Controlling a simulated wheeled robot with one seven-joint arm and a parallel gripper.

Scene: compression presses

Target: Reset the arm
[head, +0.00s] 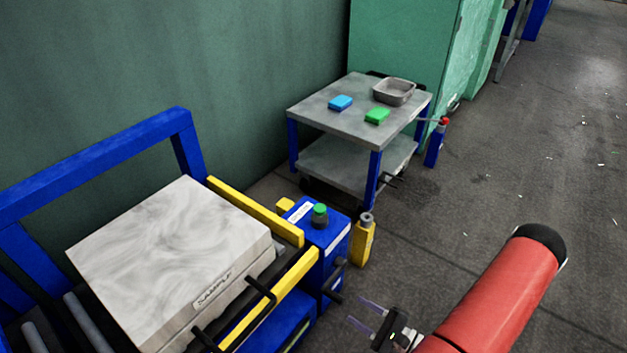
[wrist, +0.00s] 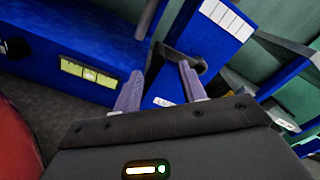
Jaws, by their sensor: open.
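My gripper (head: 368,314) shows at the bottom of the head view, right of the press and above the floor. Its two fingers are apart and nothing is between them. In the wrist view the purple-grey fingers (wrist: 160,88) are spread, with blue press parts and a dark handle beyond them. My red arm link fills the lower right of the head view. A marbled block labelled SAMPLE (head: 180,255) sits in the press at the left. The blue press box (head: 318,236) with a green button (head: 320,210) stands just left of and behind my gripper.
Yellow rails (head: 256,211) and black handles stick out from the press. A cart (head: 330,120) at the back carries a blue block (head: 340,103), a green block (head: 377,116) and a grey tray (head: 394,92). A yellow post (head: 363,242) stands beside the press box.

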